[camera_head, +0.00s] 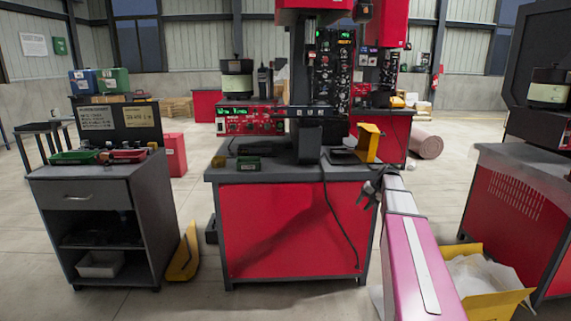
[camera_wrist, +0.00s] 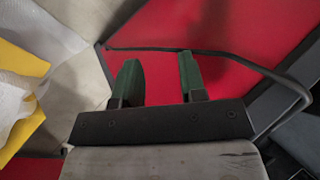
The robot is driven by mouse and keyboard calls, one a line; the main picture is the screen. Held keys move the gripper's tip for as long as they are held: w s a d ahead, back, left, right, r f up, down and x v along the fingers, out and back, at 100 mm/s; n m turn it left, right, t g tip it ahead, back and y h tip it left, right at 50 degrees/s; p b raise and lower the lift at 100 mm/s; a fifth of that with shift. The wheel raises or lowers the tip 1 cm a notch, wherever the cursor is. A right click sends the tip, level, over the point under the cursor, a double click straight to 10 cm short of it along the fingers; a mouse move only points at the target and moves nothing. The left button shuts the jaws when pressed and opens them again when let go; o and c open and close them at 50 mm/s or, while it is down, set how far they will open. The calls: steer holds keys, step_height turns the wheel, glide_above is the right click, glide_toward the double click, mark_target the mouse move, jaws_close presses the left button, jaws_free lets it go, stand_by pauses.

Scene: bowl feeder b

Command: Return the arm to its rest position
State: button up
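My gripper (camera_head: 367,195) is in front of the right side of the red machine stand (camera_head: 290,225) in the head view. My pink and white arm reaches up to it from the lower right. In the wrist view my gripper (camera_wrist: 160,78) shows two dark green fingers set well apart, with nothing between them. The red panel of the stand (camera_wrist: 215,60) lies beyond the fingers, and a black cable (camera_wrist: 190,51) crosses behind them. From these views I cannot tell the exact distance between the fingers and the panel or cable.
A yellow box with white lining (camera_head: 490,285) stands on the floor right of my arm. A dark cabinet (camera_head: 90,190) with green and red trays is at left. Another red stand (camera_head: 520,215) is at right. Floor between cabinet and middle stand is partly clear.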

steer(key=s+a+f+n+h, duration=0.1)
steer(key=s+a+f, duration=0.4)
steer(key=s, duration=0.5)
steer(key=s+a+f+n+g+h, duration=0.1)
steer(key=s+a+f+h, duration=0.2)
steer(key=s, duration=0.7)
steer(key=s+a+f+n+h, duration=0.1)
steer(key=s+a+f+h, duration=0.1)
steer(key=s+a+f, duration=0.4)
steer(key=s+a, duration=0.1)
steer(key=s, duration=0.3)
steer(key=shift+s+a+f, duration=0.15)
steer(key=shift+a+f, duration=0.15)
steer(key=shift+a, duration=0.05)
